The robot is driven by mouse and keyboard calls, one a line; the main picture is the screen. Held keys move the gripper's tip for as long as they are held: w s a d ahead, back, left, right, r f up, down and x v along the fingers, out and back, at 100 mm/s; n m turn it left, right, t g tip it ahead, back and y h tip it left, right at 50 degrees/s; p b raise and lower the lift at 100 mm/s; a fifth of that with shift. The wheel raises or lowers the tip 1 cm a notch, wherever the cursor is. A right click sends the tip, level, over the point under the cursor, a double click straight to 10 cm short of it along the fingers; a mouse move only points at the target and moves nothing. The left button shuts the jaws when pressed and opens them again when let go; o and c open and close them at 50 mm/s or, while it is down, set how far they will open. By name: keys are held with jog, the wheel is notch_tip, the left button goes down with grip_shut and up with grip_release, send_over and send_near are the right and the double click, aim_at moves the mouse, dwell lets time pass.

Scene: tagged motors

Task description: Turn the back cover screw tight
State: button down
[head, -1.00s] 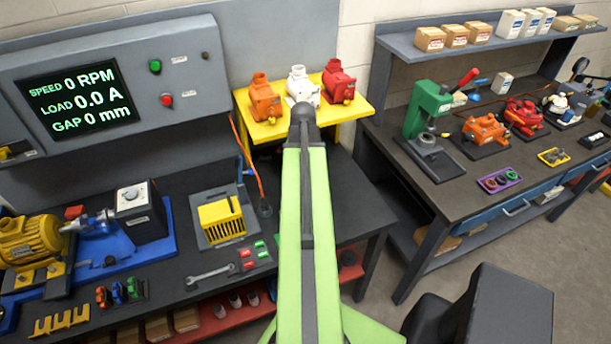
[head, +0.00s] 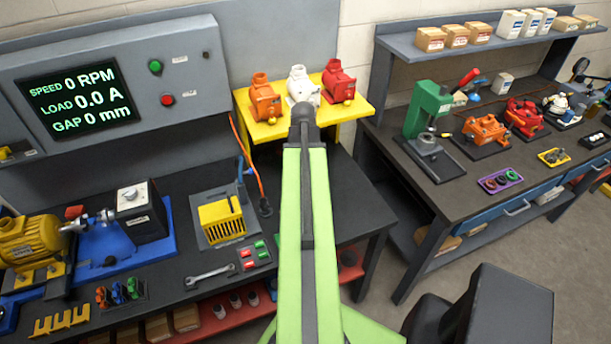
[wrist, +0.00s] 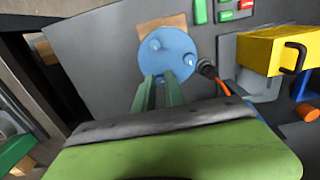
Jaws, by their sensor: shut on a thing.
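In the wrist view a round blue cover (wrist: 165,50) faces the camera, with a small raised blue screw head (wrist: 153,43) at its upper left and another (wrist: 190,62) at its right. My gripper (wrist: 160,78) reaches the cover's lower edge. Its two fingers are close together and shut on what appears to be the back cover screw there, which they mostly hide. In the head view my green arm covers the middle of the picture and hides the blue cover and the gripper.
A yellow slotted box (head: 221,220) stands on the dark bench, with red and green blocks (head: 254,253) and a wrench (head: 210,276) in front. Orange, white and red motors (head: 299,84) stand on a yellow shelf. The panel (head: 72,98) reads 0 RPM. A second bench (head: 440,200) stands right.

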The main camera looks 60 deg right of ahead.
jog(key=m, duration=0.4)
jog(key=shift+m, duration=0.4)
jog(key=m, duration=0.6)
jog(key=shift+d, duration=0.1)
jog(key=c, duration=1.5)
grip_release()
jog(key=shift+s, duration=0.1)
jog(key=shift+c, duration=0.2)
jog(key=n, duration=1)
jog(key=shift+n, duration=0.4)
